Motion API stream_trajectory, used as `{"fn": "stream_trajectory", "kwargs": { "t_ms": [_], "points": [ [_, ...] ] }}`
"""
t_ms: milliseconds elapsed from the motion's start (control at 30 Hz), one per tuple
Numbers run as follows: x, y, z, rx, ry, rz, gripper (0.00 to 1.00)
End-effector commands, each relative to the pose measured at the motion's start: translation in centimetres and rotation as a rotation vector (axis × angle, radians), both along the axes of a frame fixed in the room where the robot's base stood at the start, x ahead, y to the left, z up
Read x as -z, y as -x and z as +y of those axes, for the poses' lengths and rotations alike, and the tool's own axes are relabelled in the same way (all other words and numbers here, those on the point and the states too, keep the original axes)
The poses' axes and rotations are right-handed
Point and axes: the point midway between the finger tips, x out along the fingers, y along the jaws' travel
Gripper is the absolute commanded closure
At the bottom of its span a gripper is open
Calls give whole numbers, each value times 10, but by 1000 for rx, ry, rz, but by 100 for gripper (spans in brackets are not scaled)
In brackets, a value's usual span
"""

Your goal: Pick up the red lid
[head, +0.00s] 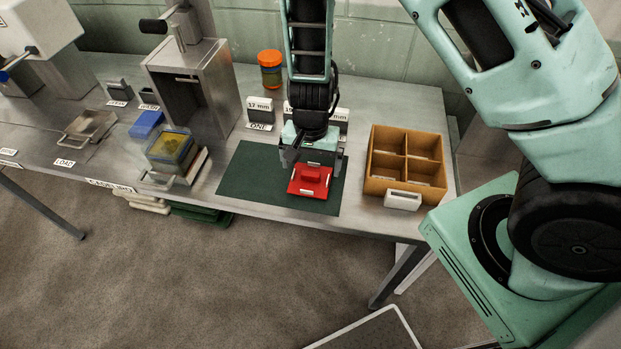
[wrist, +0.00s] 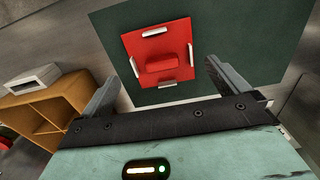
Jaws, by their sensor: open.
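The red lid (head: 310,181) lies on the dark green mat (head: 246,178) on the bench. It is square, with a raised red block in its middle and pale clips along its edges; it also shows in the wrist view (wrist: 158,56). My gripper (head: 306,160) is just behind the lid in the head view, pointing down. In the wrist view my gripper (wrist: 165,82) has its two fingers spread apart with nothing between them, and the lid lies beyond the fingertips. The gap between fingers and lid is hard to judge.
A wooden box with four compartments (head: 404,130) and a white block (head: 403,200) stand right of the mat. A blue-rimmed container with yellowish contents (head: 171,150) stands to the left. An orange-capped jar (head: 270,68) and a labelled block (head: 261,108) stand behind.

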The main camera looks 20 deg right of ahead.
Motion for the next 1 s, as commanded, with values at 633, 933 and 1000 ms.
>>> {"fn": "stream_trajectory", "kwargs": {
  "t_ms": [633,933,1000],
  "points": [
    [46,-4,-1,0,1,1,3],
    [46,-4,-1,0,0,1,33],
    [46,-4,-1,0,0,1,33]
  ]
}}
